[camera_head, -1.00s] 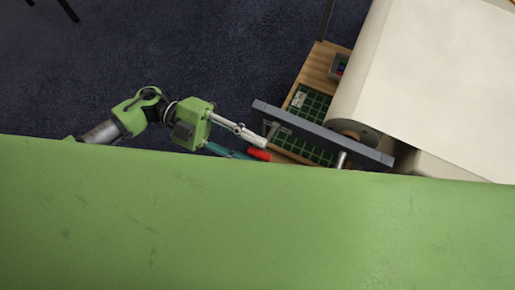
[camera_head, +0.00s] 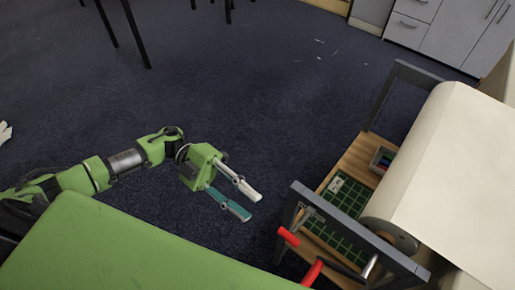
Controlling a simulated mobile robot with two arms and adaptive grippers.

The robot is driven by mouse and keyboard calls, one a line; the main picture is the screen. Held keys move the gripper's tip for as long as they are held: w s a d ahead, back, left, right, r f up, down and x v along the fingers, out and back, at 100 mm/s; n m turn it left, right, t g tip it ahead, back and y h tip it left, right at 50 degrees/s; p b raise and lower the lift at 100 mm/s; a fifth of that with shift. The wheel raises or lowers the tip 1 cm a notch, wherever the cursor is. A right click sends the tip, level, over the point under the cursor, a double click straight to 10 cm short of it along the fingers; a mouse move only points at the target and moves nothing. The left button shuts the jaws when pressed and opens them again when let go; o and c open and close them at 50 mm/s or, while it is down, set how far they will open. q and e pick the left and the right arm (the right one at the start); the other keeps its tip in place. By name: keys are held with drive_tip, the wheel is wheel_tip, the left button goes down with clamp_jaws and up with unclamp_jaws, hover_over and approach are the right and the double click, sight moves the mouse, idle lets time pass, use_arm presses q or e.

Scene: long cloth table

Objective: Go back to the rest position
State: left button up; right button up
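My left gripper (camera_head: 245,204) is at the end of my green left arm, which comes in from the left. Its two fingers, one white and one teal, are apart with nothing between them. It is over the dark carpet, left of the cart and apart from it. My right gripper does not show. The large green surface at the lower left is part of my own body.
A cart (camera_head: 353,162) with a wooden shelf, grey frame and red handles stands at the right. A green gridded mat (camera_head: 343,196) and a large cream roll (camera_head: 440,165) are on it. Grey cabinets (camera_head: 446,30) stand at the far right. Dark carpet (camera_head: 270,90) is open in the middle.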

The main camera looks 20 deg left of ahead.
use_arm(q)
drive_tip(key=w+f+n+t+y, duration=0.1)
drive_tip(key=w+f+n+t, duration=0.5)
drive_tip(key=w+t, duration=0.2)
drive_tip(key=w+f+n+t, duration=0.5)
drive_tip(key=w+n+t, duration=0.2)
drive_tip(key=w, duration=0.1)
drive_tip(key=a+f+n+t+y, duration=0.2)
drive_tip(key=a+f+n+y, duration=0.25)
drive_tip(key=f, duration=0.45)
drive_tip(key=a+f+n+t+y, duration=0.2)
drive_tip(key=a+f+n+y, duration=0.25)
drive_tip(key=f, duration=0.35)
drive_tip(key=s+a+f+n+g+y+p, duration=0.1)
drive_tip(key=s+a+f+n+g+y, duration=0.15)
drive_tip(key=s+f, duration=0.6)
drive_tip(key=s+a+f+n+g+y, duration=0.1)
drive_tip(key=s+f+n+g+y, duration=0.15)
drive_tip(key=s+f, duration=0.6)
drive_tip(key=s+d+f+n+g+y, duration=0.1)
drive_tip(key=s+f+g, duration=0.2)
drive_tip(key=s, duration=0.8)
drive_tip(key=s+d+f+n+g+y, duration=0.1)
drive_tip(key=s+f+g, duration=0.2)
drive_tip(key=s, duration=0.9)
wheel_tip(320, 180, down, 4)
drive_tip(key=shift+d+r+n+g, duration=0.1)
drive_tip(key=shift+d+n+g, duration=0.2)
drive_tip(key=shift+d+g, duration=0.1)
